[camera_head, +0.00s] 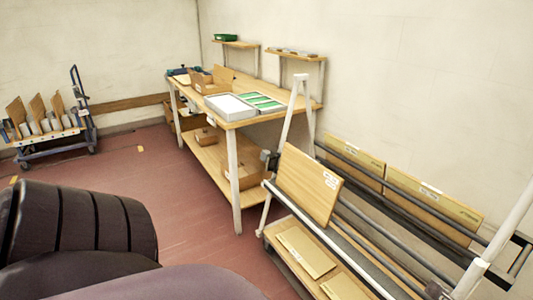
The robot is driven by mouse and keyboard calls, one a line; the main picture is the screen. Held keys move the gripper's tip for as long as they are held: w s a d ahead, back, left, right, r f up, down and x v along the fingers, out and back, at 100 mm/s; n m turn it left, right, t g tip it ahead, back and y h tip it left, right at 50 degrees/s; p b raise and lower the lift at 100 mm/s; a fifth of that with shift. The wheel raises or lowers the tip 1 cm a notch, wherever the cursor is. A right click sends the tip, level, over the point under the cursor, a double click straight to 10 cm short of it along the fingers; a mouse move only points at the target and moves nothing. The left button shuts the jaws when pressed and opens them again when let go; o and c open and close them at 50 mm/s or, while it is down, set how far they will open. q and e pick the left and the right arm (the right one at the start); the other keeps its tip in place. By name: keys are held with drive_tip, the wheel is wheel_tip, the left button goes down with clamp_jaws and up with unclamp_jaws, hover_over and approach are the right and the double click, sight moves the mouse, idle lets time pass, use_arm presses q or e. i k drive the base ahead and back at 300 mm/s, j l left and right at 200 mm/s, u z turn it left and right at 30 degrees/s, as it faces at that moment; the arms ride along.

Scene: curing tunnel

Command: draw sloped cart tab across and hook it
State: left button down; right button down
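A sloped cart (345,240) with a pale metal A-shaped end frame and long rails stands at the lower right. A wooden panel (309,184) with a white label leans on its near side. More panels (433,200) lean on the far side. A small dark fitting (271,160) sits at the cart's left end by the panel; I cannot tell if it is the tab. No hook can be made out clearly. Neither of my grippers is in view; dark rounded parts of mine fill the lower left.
A wooden workbench (247,115) with a grey tray (230,106) and boxes stands behind the cart along the wall. A blue trolley (54,148) with upright boards stands at the far left.

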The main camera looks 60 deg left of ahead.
sight(269, 162)
drive_tip(key=j+u, duration=0.1)
drive_tip(key=j, duration=4.2)
drive_tip(key=i, duration=0.2)
